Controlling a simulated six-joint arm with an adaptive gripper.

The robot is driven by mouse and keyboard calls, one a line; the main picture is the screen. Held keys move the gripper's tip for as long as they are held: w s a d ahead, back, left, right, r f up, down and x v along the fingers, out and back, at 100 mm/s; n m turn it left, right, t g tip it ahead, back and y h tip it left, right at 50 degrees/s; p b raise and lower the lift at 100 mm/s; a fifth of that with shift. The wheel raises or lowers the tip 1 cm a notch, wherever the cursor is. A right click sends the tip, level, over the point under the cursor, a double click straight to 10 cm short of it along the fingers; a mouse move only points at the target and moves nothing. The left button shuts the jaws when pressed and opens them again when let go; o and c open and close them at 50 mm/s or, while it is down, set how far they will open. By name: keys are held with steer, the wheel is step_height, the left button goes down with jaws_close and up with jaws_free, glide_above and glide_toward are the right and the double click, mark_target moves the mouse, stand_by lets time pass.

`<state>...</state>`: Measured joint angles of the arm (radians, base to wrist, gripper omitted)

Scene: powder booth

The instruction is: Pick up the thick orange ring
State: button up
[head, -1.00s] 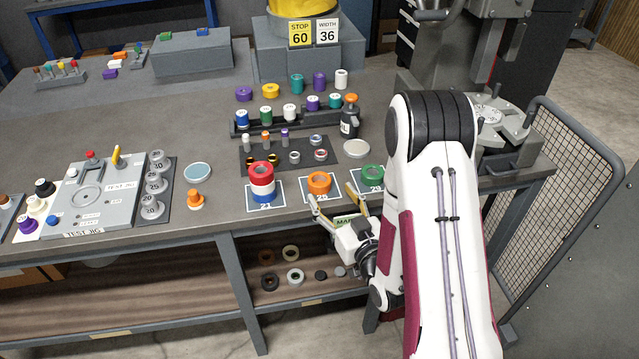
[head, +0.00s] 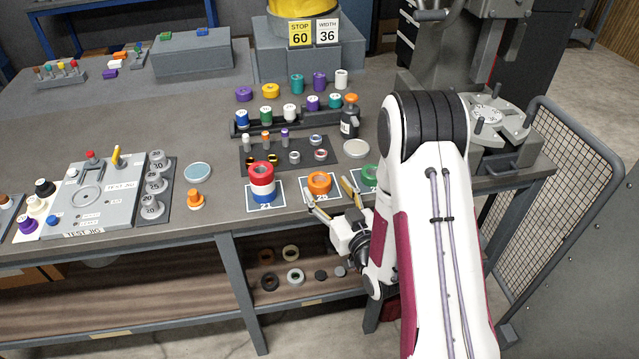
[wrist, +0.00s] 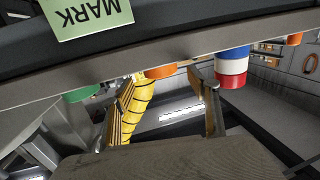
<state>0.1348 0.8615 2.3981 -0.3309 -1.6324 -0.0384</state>
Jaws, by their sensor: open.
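The thick orange ring (head: 319,182) lies on a blue-and-white marked card at the front edge of the bench. In the wrist view, which is upside down, the orange ring (wrist: 160,71) shows between the fingers, beyond the bench edge. My gripper (head: 328,190) is open and empty at the bench's front edge, its fingertips on the near side of the ring, one toward each side. In the wrist view the gripper (wrist: 168,88) has its yellow-striped fingers well apart. Whether a fingertip touches the ring cannot be told.
A red, white and blue ring stack (head: 262,181) stands on a card to the left. A green ring (head: 370,173) to the right is partly hidden by my arm. Small parts fill a dark tray (head: 275,158) behind. The bench's front edge (wrist: 60,118) lies close to the gripper.

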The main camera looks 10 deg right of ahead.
mark_target(316, 174)
steer(key=shift+x, duration=2.55)
steer(key=shift+a, duration=0.1)
steer(key=shift+r, duration=0.1)
steer(key=c, duration=1.4)
